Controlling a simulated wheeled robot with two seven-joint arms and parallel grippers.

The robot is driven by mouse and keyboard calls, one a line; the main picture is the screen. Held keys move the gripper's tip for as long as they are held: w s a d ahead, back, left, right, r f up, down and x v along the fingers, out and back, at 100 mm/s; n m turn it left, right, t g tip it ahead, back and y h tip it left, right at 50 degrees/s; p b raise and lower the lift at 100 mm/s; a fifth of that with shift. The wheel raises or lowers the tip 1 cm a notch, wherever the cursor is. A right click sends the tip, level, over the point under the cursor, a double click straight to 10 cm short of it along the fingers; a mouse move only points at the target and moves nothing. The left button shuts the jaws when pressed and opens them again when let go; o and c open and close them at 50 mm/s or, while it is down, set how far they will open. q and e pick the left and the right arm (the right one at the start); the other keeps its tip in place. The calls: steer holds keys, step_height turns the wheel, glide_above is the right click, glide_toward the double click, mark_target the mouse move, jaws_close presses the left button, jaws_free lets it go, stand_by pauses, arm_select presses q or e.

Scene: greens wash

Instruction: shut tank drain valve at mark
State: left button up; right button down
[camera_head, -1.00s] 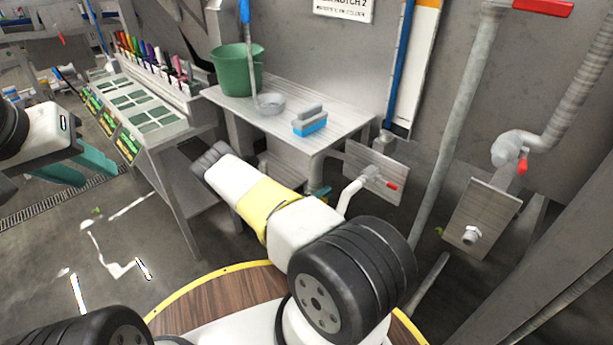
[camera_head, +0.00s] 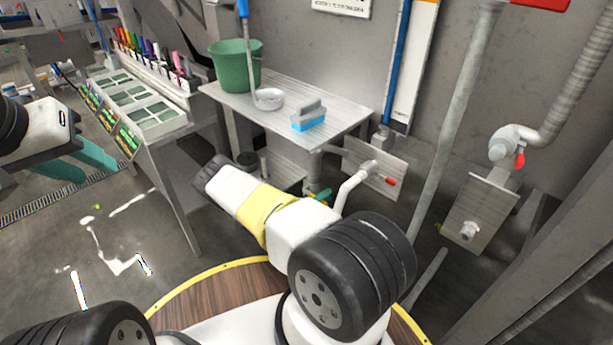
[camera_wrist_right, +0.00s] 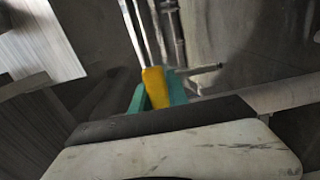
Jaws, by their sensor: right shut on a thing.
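A valve lever with a yellow handle (camera_wrist_right: 154,84) shows in the right wrist view, beside thin metal pipes. My right gripper (camera_wrist_right: 163,92) has its teal fingers shut around this handle. In the head view, only a little of the right gripper's teal (camera_head: 323,194) shows below the steel table, behind my right forearm, with a bit of yellow beside it. A position mark by the lever cannot be made out. My left gripper (camera_head: 88,158) is at the left, its teal fingers apart and empty, away from the valve.
A steel table (camera_head: 345,108) holds a green bucket (camera_head: 233,68), a metal bowl and a blue brush (camera_head: 309,118). Red-handled taps (camera_head: 390,182) are mounted on plates to the right. A tray stand (camera_head: 165,122) is at the left, with open wet floor before it.

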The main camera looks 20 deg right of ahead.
steer(key=c, duration=1.3)
jaws_free()
steer(key=shift+f, duration=0.1)
steer(key=v, duration=0.8)
